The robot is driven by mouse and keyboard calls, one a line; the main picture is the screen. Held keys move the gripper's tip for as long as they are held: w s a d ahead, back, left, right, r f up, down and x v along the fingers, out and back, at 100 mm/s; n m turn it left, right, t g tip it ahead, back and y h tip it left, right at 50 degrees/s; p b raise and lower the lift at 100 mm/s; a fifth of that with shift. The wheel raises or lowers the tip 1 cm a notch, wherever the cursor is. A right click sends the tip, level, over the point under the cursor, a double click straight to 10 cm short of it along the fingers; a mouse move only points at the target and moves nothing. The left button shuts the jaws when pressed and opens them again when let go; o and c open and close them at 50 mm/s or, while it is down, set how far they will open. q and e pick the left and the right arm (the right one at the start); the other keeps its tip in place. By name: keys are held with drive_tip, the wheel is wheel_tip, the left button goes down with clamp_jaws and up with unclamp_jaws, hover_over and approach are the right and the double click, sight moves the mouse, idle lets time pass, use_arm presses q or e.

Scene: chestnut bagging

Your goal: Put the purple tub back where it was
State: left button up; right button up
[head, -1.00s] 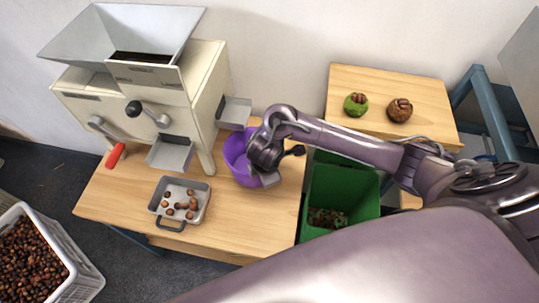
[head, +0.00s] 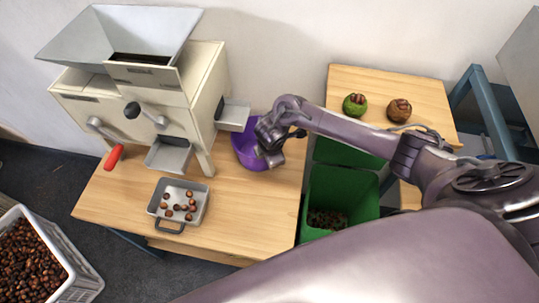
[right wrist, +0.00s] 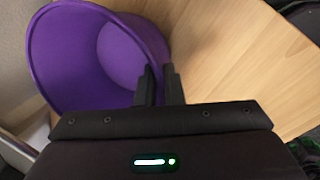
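The purple tub (head: 246,153) is at the back right of the wooden table, beside the machine's side chute. My right gripper (head: 270,153) is at the tub's right side and hides part of it. In the right wrist view, the tub (right wrist: 75,60) opens toward the camera, and the two dark fingers (right wrist: 160,88) are close together across its wall, so the gripper looks shut on it. I cannot tell whether the tub's base touches the table. My left gripper is out of view.
The cream machine (head: 205,105) with its side chute (head: 233,116) stands left of the tub. A grey tray (head: 157,203) with several chestnuts is in front. A green bin (head: 345,190) stands right of the table. The table's (head: 250,220) front right is clear.

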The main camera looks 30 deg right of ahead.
drive_tip(key=o, duration=0.4)
drive_tip(key=p+v, duration=0.4)
drive_tip(key=v, duration=0.8)
drive_tip(key=shift+p, duration=0.3)
